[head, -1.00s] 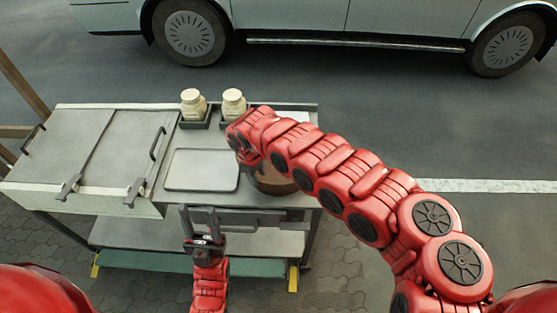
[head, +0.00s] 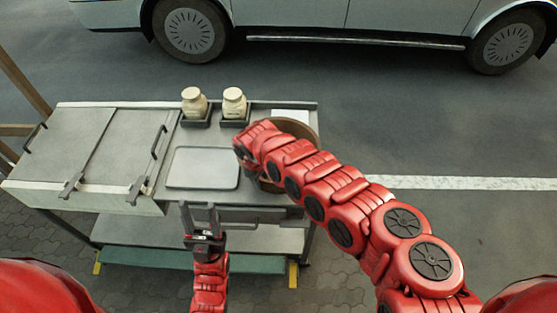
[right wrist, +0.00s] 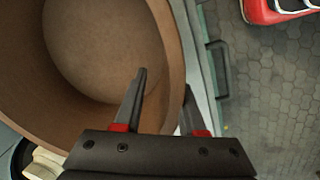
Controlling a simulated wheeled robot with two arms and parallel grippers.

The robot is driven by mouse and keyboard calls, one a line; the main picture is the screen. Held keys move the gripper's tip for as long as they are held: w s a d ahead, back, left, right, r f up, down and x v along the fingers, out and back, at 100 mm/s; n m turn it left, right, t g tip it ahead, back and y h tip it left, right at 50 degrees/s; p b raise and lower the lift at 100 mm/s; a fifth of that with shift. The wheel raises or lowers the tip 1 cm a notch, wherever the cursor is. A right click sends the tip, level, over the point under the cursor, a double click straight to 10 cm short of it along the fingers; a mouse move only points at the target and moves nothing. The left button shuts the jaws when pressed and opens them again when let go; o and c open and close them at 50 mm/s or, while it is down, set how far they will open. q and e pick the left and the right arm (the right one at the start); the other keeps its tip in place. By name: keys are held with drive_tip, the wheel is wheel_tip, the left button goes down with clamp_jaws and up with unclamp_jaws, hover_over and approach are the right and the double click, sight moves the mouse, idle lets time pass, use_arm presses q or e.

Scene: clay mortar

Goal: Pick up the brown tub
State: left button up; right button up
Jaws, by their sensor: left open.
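The brown tub (head: 305,129) is at the right end of the cart in the head view, mostly hidden behind my right arm. It appears raised off the cart top. In the right wrist view the tub (right wrist: 105,45) fills the left side, and its inside looks empty. My right gripper (right wrist: 164,92) has one finger inside the tub and one outside, shut on the wall. Its fingertips are hidden in the head view. My left gripper (head: 200,210) is open and empty, in front of the cart's near edge.
The grey cart (head: 215,215) has a flat tray (head: 203,168) in the middle and a lidded box section (head: 85,155) on the left. Two cream jars (head: 194,102) (head: 234,103) stand in dark holders at the back. A parked vehicle (head: 300,14) is beyond.

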drive_tip(key=shift+f, duration=0.2)
idle(0.3)
clamp_jaws()
idle(1.3)
